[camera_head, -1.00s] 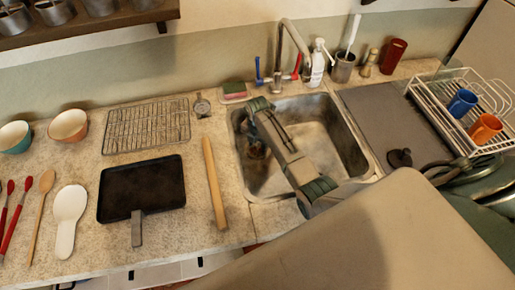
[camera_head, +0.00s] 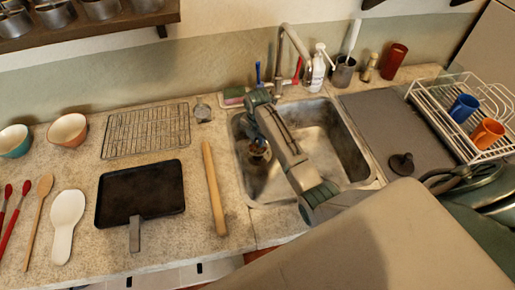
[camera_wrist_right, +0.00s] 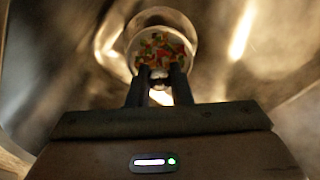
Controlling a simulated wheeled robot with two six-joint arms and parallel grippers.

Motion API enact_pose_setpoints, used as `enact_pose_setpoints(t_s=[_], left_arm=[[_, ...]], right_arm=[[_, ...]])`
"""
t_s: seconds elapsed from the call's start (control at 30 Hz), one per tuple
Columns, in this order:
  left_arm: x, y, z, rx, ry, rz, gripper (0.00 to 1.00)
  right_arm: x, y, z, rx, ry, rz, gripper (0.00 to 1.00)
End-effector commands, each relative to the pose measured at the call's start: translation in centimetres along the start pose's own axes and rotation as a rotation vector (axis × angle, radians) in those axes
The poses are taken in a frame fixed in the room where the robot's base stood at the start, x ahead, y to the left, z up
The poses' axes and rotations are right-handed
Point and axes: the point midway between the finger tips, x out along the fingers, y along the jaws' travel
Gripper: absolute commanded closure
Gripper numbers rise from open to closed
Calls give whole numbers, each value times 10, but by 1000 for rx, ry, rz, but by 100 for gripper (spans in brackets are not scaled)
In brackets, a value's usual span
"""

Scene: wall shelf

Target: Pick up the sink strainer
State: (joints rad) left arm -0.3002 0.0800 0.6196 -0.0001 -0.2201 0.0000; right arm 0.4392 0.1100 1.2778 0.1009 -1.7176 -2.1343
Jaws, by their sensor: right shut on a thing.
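The sink strainer (camera_wrist_right: 155,42) is a round, pale-rimmed cup with red, green and orange bits in it. In the right wrist view it sits at the tips of my right gripper (camera_wrist_right: 160,76), whose two dark fingers are shut on its near side. In the head view the strainer (camera_head: 258,153) shows small beneath my right gripper (camera_head: 256,141), inside the left part of the sink basin (camera_head: 325,140). My arm hides part of the basin. Whether the strainer touches the basin floor I cannot tell. My left gripper is not in view.
The faucet (camera_head: 281,50) arches over the back of the sink. A soap bottle (camera_head: 317,72) stands behind it. A rolling pin (camera_head: 214,187) and a black pan (camera_head: 140,193) lie to the left. A dish rack (camera_head: 462,140) with mugs and a dark stopper (camera_head: 402,163) are to the right.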

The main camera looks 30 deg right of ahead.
Motion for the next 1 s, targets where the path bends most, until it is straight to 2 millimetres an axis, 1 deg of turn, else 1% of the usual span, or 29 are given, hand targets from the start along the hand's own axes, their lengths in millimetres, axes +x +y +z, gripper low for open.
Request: enact_pose_setpoints(t_s=[0.03,0.1,0.2,0.37,0.57,1.0], left_arm=[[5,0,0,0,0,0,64],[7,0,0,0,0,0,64],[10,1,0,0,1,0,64],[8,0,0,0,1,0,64],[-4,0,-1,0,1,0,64],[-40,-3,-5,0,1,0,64]], right_arm=[[-9,1,1,0,-3,4,100],[-22,1,1,0,-3,4,100],[-36,0,1,0,-1,2,100],[-50,0,0,0,0,0,100],[-62,0,0,0,0,-1,100],[-98,0,0,0,0,-1,100]])
